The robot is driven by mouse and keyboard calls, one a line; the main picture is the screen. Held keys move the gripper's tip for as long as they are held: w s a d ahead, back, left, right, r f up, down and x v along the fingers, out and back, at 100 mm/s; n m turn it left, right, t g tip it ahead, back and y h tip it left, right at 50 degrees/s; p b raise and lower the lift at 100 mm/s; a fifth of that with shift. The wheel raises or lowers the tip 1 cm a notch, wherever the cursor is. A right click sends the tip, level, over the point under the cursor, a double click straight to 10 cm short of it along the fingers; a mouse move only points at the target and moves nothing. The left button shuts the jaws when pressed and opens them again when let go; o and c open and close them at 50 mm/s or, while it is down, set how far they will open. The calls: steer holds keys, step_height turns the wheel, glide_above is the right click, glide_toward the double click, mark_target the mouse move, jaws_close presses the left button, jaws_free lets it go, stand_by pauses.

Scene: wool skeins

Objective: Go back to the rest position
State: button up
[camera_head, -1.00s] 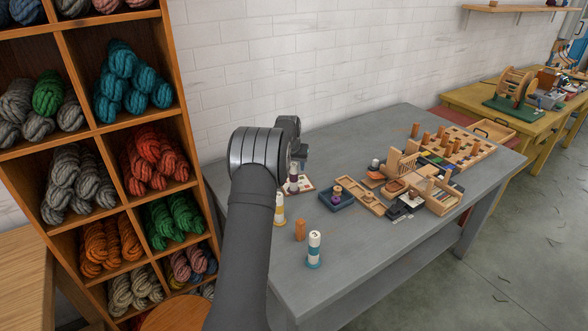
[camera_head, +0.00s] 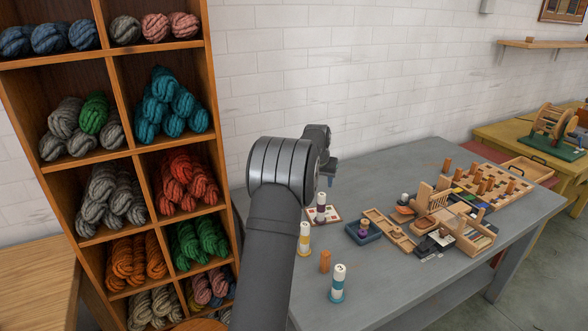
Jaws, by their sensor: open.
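My arm rises from the bottom middle, with its dark wrist bent to the right. My gripper (camera_head: 331,178) shows small and partly hidden behind the wrist, pointing down above the left end of the grey table (camera_head: 390,275). It is open, and I see nothing held in it. Below it on the table, a white and purple spool (camera_head: 320,208) stands on a small patterned card. My gripper looks apart from it, though the gap is hard to judge.
A wooden shelf (camera_head: 142,153) of wool skeins stands close on the left. A yellow-banded spool (camera_head: 304,239), an orange peg (camera_head: 325,261) and a teal-based spool (camera_head: 338,284) stand near the arm. Wooden trays and a pegboard (camera_head: 490,182) fill the table's right. The table's front middle is clear.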

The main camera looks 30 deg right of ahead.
mark_target(322, 193)
steer(key=x, duration=1.2)
steer(key=shift+f, duration=0.1)
step_height(322, 193, up, 2)
steer(key=shift+r, duration=0.85)
steer(key=shift+f, duration=0.1)
